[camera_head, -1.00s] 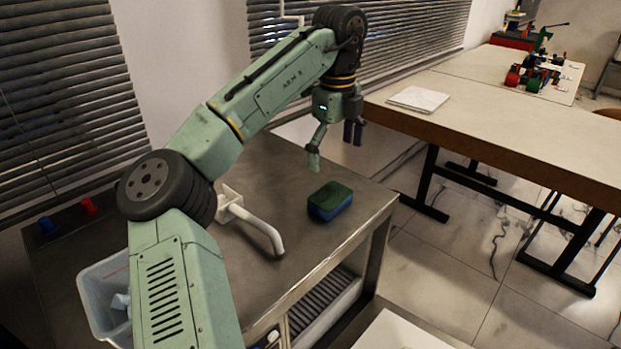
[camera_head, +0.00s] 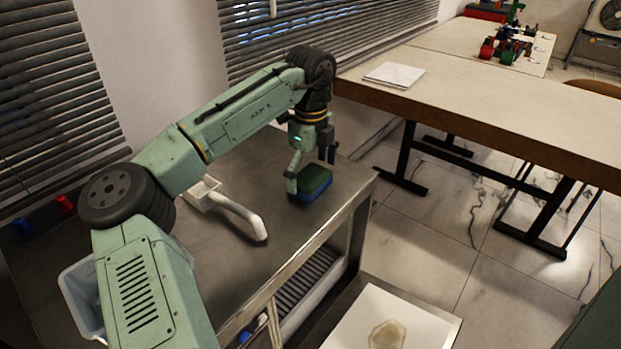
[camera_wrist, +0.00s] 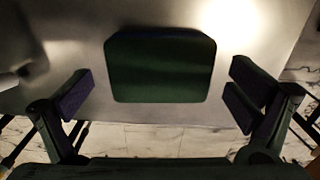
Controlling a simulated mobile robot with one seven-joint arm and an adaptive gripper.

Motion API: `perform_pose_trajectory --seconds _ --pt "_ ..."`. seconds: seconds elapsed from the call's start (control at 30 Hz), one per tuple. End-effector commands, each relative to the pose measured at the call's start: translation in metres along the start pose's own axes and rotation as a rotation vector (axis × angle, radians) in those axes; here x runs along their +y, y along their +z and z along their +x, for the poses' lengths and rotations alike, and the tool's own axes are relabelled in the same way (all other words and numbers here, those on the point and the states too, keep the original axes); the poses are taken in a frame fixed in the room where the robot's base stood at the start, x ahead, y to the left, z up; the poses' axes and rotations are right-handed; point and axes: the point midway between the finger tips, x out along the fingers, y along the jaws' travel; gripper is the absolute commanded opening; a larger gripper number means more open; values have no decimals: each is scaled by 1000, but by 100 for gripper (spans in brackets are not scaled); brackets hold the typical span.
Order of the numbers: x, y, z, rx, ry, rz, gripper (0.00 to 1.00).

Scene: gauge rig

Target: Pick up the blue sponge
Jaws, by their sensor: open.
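The blue sponge (camera_head: 309,188) lies flat on the metal counter and has a green top layer. In the wrist view its dark green top (camera_wrist: 160,66) shows between and a little beyond my two fingers. My gripper (camera_head: 311,172) is open and empty, pointing down over the sponge. In the wrist view the fingers (camera_wrist: 159,97) stand apart on the left and right of the sponge, with a gap on each side. In the head view one finger hides part of the sponge's left side.
A pale bin (camera_head: 80,290) stands at the left. A long table (camera_head: 480,100) with a white pad (camera_head: 394,75) stands at the right. The counter's right edge is close to the sponge.

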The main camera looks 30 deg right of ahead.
Motion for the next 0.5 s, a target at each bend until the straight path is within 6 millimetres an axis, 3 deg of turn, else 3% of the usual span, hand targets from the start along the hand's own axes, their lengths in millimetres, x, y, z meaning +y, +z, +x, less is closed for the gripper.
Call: perform_pose_trajectory --seconds 0.27,0.5 --pt "0 0 5 0 -1 0 100" --pt "0 0 5 0 -1 0 85"
